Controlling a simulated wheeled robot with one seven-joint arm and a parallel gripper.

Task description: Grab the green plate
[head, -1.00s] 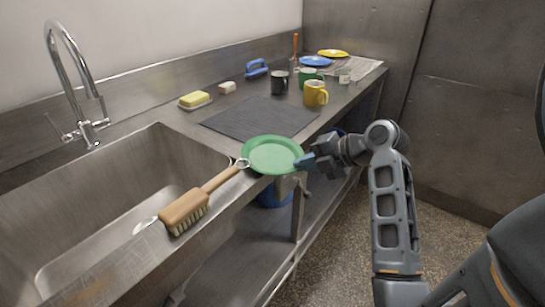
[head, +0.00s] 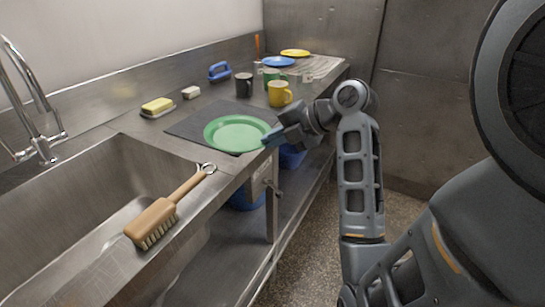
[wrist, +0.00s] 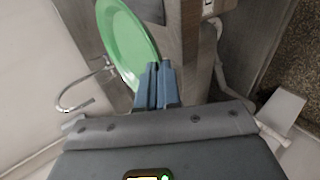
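The green plate (head: 237,133) shows in the head view over the front right part of the dark mat, close to the counter's front edge. My gripper (head: 270,139) reaches it from the right, with its blue fingers at the plate's right rim. In the wrist view the plate (wrist: 128,40) stands at a slant to the left of my gripper (wrist: 158,68). The fingers are close together and appear shut on the rim. The plate seems raised off the counter, but the gap beneath it is hidden.
A wooden brush (head: 160,217) lies across the sink's front edge. Behind the plate stand a black mug (head: 244,85), a yellow mug (head: 279,94) and a green mug (head: 270,75). A blue plate (head: 278,62) and yellow plate (head: 295,53) lie farther back.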

